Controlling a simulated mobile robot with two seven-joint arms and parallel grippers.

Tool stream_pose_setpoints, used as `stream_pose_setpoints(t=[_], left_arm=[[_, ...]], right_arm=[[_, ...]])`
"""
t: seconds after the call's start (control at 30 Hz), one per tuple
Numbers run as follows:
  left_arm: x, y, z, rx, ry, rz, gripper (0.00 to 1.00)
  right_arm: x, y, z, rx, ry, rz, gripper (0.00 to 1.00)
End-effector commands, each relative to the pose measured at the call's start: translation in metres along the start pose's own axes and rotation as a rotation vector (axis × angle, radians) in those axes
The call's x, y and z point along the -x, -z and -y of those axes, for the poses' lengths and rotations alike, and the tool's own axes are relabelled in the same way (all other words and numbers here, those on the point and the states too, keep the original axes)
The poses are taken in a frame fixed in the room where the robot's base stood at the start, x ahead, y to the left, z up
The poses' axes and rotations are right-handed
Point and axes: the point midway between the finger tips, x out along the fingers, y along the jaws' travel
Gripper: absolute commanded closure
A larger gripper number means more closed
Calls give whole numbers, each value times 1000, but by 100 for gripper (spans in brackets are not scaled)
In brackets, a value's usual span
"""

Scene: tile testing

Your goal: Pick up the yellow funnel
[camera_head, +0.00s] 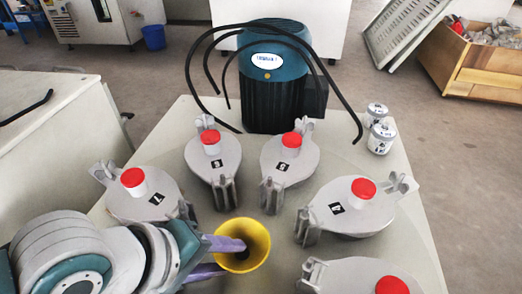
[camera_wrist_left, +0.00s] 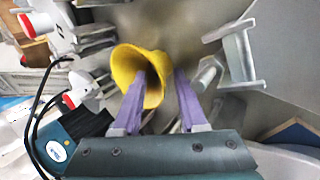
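The yellow funnel (camera_head: 258,236) is at the front middle of the grey table, its wide mouth facing up. My left gripper (camera_head: 227,256) reaches it from the left with two purple fingers. The upper finger's tip overlaps the funnel's mouth, and the lower finger is at its near left side. In the left wrist view the funnel (camera_wrist_left: 128,62) shows between and beyond the fingers of the left gripper (camera_wrist_left: 160,78). One finger lies over the mouth and the other is just outside the wall, with a small gap. The fingers are apart. The funnel's lower part is hidden. My right gripper is out of view.
Several grey metal units with red caps ring the funnel, such as unit 6 (camera_head: 213,163), unit 5 (camera_head: 290,160) and unit 4 (camera_head: 350,210). A teal-black motor (camera_head: 272,85) with black cables stands behind. Two small jars (camera_head: 381,138) are at the right edge.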

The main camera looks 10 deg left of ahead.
Motion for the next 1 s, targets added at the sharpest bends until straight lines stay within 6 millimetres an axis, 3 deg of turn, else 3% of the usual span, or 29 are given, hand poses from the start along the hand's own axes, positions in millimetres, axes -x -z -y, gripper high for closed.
stream_pose_setpoints(t=[0.03,0.37,1.0], left_arm=[[0,0,0,0,0,0,64],[0,0,0,0,0,0,100],[1,0,1,0,4,0,100]], right_arm=[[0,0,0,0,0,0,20],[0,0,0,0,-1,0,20],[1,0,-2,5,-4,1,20]])
